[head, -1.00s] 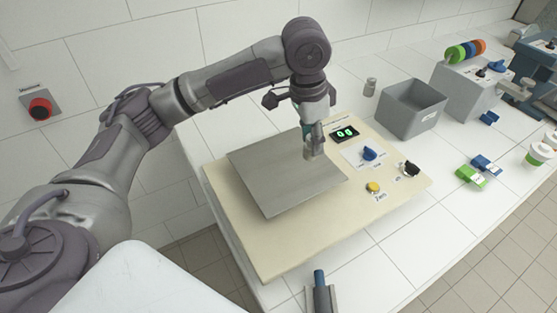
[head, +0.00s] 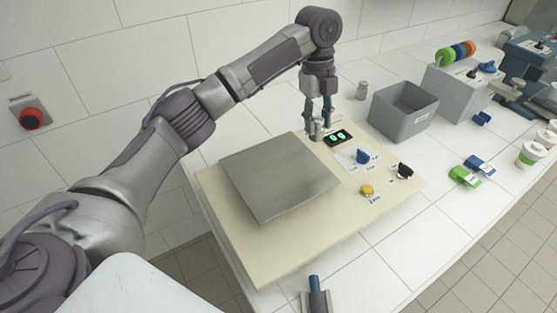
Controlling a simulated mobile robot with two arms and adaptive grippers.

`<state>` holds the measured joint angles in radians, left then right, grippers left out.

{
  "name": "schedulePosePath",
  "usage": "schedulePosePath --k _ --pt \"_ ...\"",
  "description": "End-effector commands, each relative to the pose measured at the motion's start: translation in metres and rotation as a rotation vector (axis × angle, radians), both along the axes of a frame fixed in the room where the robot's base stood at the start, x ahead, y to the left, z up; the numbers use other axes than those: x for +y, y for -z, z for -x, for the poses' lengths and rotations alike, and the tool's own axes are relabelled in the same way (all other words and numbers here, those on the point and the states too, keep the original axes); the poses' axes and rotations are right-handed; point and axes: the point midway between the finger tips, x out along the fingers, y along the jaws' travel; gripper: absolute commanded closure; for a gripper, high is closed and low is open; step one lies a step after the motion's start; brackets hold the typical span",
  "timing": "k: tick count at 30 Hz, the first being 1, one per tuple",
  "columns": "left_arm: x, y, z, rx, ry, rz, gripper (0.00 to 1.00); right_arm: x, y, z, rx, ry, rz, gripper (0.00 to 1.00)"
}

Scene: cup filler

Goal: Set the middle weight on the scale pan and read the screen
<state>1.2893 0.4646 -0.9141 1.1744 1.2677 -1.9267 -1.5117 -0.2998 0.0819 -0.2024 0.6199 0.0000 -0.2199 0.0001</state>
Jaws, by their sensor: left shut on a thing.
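The scale has a flat grey metal pan (head: 275,180) on a cream base board (head: 285,250). Its small black screen (head: 340,138) shows green digits that look like zeros, too small to read surely. My left gripper (head: 316,128) points down and is shut on a small grey metal weight (head: 316,131). It is at the pan's far right corner, left of the screen; I cannot tell whether the weight touches anything. Another small metal weight (head: 362,91) stands behind on the white counter. My right gripper is out of view.
A blue knob (head: 363,156), a black knob (head: 404,171) and a yellow button (head: 367,190) sit on the board's right side. A grey bin (head: 403,117) stands behind. Green (head: 463,176) and blue clips lie to the right. A blue-handled tool (head: 315,292) lies in front.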

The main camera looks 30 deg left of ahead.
Motion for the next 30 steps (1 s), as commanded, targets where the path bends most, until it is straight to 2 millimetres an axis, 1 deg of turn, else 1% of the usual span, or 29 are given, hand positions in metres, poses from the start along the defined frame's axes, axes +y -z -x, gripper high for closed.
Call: schedulePosePath --k 1,6,9,12,17,24,27,30 --pt "0.012 0.005 0.008 0.004 -0.004 -0.002 1.00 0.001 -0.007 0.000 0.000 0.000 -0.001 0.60" --pt "0.041 0.028 0.035 0.004 -0.004 -0.003 1.00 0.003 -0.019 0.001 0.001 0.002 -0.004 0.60" --pt "0.056 0.040 0.047 0.004 -0.004 -0.002 1.00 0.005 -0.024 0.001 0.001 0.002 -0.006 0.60" --pt "0.066 0.049 0.055 0.002 -0.004 -0.001 1.00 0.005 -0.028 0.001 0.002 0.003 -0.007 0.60" --pt "0.071 0.057 0.061 0.001 -0.003 -0.001 1.00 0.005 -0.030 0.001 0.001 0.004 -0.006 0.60" --pt "0.071 0.089 0.061 0.002 -0.003 0.000 1.00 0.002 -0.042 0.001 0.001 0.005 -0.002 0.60" --pt "0.071 0.095 0.061 0.000 -0.003 0.000 1.00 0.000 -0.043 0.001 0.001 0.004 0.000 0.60" --pt "0.071 0.095 0.060 0.000 -0.003 0.000 1.00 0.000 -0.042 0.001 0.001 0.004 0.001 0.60"
